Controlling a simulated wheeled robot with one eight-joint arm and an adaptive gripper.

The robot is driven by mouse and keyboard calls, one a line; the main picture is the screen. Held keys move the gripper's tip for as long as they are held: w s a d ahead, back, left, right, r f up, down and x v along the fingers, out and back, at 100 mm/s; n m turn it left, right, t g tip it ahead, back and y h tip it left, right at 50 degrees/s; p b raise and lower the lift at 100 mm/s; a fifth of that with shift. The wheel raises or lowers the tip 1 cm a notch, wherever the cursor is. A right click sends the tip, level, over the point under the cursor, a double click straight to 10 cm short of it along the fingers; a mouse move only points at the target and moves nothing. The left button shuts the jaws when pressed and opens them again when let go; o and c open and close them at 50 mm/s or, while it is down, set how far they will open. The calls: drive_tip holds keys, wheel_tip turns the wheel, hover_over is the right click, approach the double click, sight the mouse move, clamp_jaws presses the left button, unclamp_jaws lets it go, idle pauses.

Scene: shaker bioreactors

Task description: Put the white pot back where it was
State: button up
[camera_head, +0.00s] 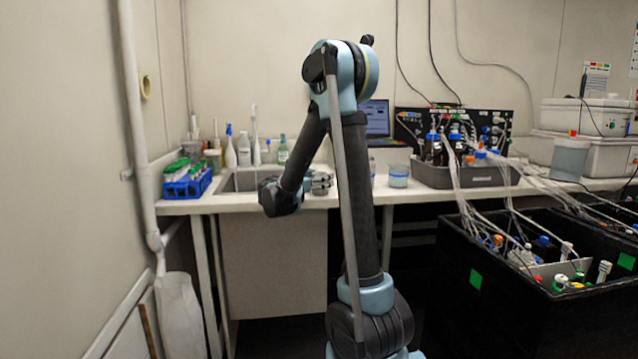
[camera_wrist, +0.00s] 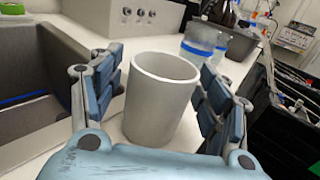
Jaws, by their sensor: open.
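The white pot (camera_wrist: 160,103) stands upright on the white counter in the wrist view, with its open top facing up. My gripper (camera_wrist: 160,90) is open, with one blue-grey finger on each side of the pot. I cannot tell whether the fingers touch its wall. In the head view my gripper (camera_head: 322,183) is at the counter's front edge, right of the sink, and the pot is mostly hidden there by my gripper and arm.
The sink (camera_head: 240,181) lies left of my gripper. Clear containers with blue bands (camera_wrist: 198,45) stand close behind the pot on the right; one also shows in the head view (camera_head: 398,176). A grey box with knobs (camera_wrist: 130,15) is behind. A black bin (camera_head: 470,290) stands at right.

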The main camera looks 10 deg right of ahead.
drive_tip(key=v, duration=1.2)
drive_tip(key=s+d+f+m+g+y, duration=0.35)
drive_tip(key=s+d+m, duration=0.25)
drive_tip(key=s+d, duration=0.2)
drive_tip(key=s+d+f+m+g+y, duration=0.25)
drive_tip(key=s+d+f+m, duration=0.25)
drive_tip(key=s+d, duration=0.25)
drive_tip(key=s+a+f+m+g+y, duration=0.1)
drive_tip(key=s+a+f+m+y, duration=0.1)
drive_tip(key=s+f+m, duration=0.2)
drive_tip(key=s+a+f+m+g+y, duration=0.1)
drive_tip(key=s+m, duration=0.4)
drive_tip(key=s, duration=0.5)
drive_tip(key=s+a+f+m+y, duration=0.2)
drive_tip(key=s+f+m+y, duration=0.3)
drive_tip(key=s+f, duration=0.1)
drive_tip(key=shift+s+a+f+g, duration=0.3)
drive_tip(key=shift+s+a+g, duration=0.1)
drive_tip(key=shift+s, duration=0.25)
drive_tip(key=shift+w, duration=0.1)
drive_tip(key=shift+w+f, duration=0.2)
drive_tip(key=shift+w, duration=0.1)
